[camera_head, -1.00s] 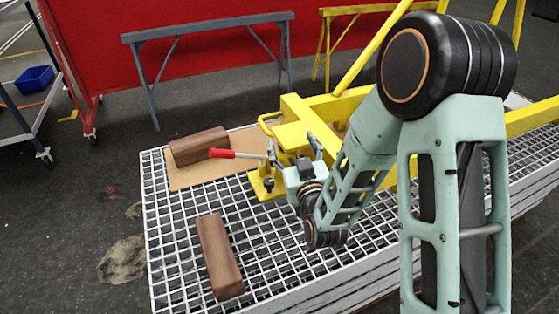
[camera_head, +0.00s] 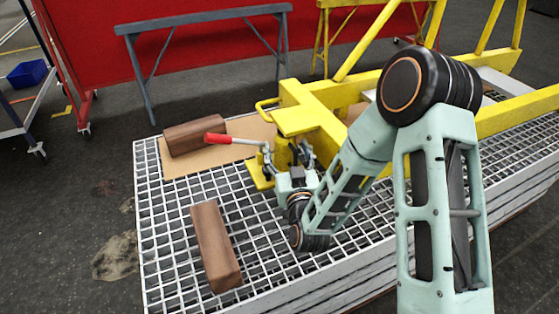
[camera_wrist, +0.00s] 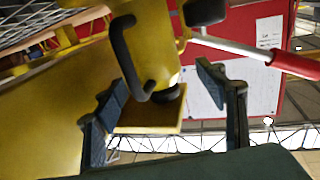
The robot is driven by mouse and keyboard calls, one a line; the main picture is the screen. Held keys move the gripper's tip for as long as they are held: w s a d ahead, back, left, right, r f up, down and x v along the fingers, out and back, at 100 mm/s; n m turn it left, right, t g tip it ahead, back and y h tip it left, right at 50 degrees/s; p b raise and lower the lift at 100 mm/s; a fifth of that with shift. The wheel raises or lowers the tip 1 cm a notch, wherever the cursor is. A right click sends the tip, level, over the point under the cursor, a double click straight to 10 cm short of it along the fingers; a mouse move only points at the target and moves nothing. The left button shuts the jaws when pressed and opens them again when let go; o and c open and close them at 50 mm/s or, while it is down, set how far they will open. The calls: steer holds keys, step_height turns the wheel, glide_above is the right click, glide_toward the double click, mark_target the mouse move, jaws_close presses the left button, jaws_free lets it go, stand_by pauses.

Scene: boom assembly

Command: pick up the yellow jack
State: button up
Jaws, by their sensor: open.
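The yellow jack (camera_wrist: 150,45) has a black loop handle and a red-gripped lever (camera_wrist: 292,63) in the wrist view. In the wrist view, my gripper (camera_wrist: 160,92) is open, with one finger on each side of the jack's lower part. I see a gap on the right side; contact on the left cannot be told.
A yellow boom frame (camera_head: 308,118) lies close behind the jack. Brown blocks lie on the white grating table, one in front (camera_head: 215,247) and one on cardboard at the back (camera_head: 195,135). A grey trestle (camera_head: 205,22) stands behind.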

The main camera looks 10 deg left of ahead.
steer(key=shift+x, duration=1.95)
steer(key=shift+d, duration=0.15)
jaws_close()
steer(key=shift+w+r, duration=0.15)
steer(key=shift+r, duration=0.25)
